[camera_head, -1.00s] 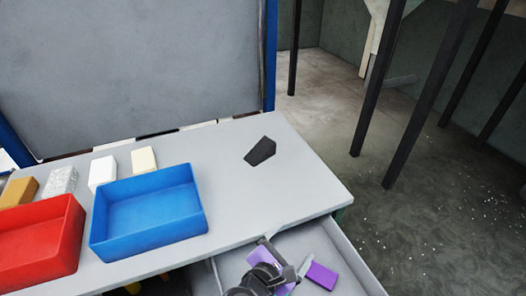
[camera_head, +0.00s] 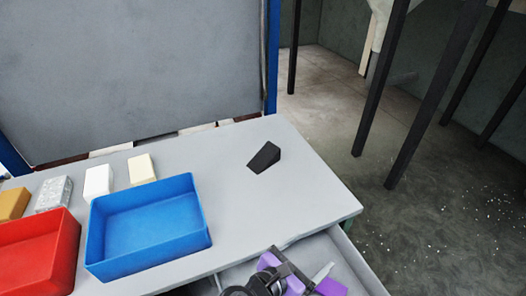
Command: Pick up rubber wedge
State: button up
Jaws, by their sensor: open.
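The rubber wedge (camera_head: 264,158) is a dark, nearly black sloped block. It lies alone on the grey tabletop (camera_head: 240,205), towards the right end. My gripper (camera_head: 300,276) is at the bottom of the view, over the open drawer in front of the table. It is well apart from the wedge, which is farther back and a little to the left. The gripper is open, though its fingertips show only in part.
A blue bin (camera_head: 150,262) and a red bin (camera_head: 38,275) stand at the table's left front. Several foam blocks, one cream (camera_head: 142,168), stand behind them. A grey panel (camera_head: 130,70) rises behind the table. Tabletop around the wedge is clear.

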aim_at(270, 153)
jog(key=i+j, duration=0.2)
jog(key=i, duration=0.2)
jog(key=i+j, duration=0.2)
jog(key=i, duration=0.2)
jog(key=i+j, duration=0.2)
jog(key=i, duration=0.25)
